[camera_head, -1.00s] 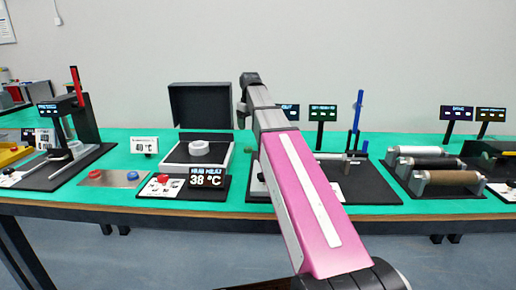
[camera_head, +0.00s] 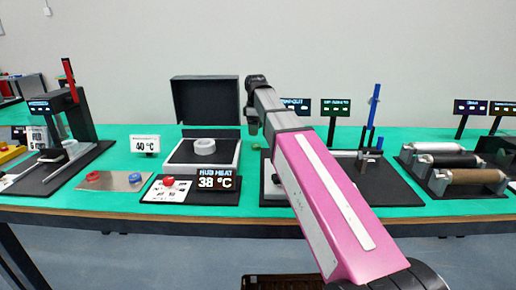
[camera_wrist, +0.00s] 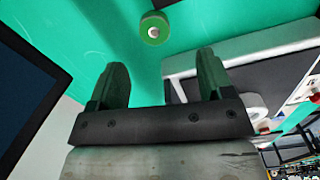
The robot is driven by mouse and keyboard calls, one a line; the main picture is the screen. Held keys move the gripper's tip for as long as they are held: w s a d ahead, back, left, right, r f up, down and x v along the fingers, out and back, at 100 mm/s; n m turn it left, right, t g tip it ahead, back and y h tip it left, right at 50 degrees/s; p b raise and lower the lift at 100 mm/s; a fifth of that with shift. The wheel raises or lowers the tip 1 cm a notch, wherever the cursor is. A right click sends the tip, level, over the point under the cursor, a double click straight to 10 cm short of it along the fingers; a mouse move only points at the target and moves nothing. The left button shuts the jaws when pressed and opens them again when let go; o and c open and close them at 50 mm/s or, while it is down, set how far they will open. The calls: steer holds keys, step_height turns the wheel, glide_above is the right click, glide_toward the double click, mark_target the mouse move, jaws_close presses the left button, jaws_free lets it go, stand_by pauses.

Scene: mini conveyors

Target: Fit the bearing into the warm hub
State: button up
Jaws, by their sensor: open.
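The white ring-shaped hub (camera_head: 204,146) lies flat on the heater plate (camera_head: 180,158), left of my arm. The display in front (camera_head: 217,179) reads HUB HEAT 38 °C. A small round green piece with a pale centre (camera_wrist: 154,29) rests on the green table top in the wrist view; it may be the bearing, but I cannot tell for sure. My gripper (camera_wrist: 162,68) is open and empty, its two fingers apart, with the round piece beyond the fingertips and not touching. In the head view my gripper (camera_head: 252,125) is small and hangs right of the hub.
A dark upright lid (camera_head: 206,100) stands behind the heater. A press (camera_head: 70,115) stands left; rollers (camera_head: 470,178) and a stand with blue posts (camera_head: 370,130) are right.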

mark_target(256, 145)
steer(key=shift+w+f, duration=0.2)
steer(key=shift+f, duration=1.8)
steer(key=shift+w+f, duration=0.2)
steer(key=shift+f, duration=1.8)
steer(key=c, duration=1.1)
steer(key=shift+r, duration=0.1)
steer(key=shift+c, duration=0.2)
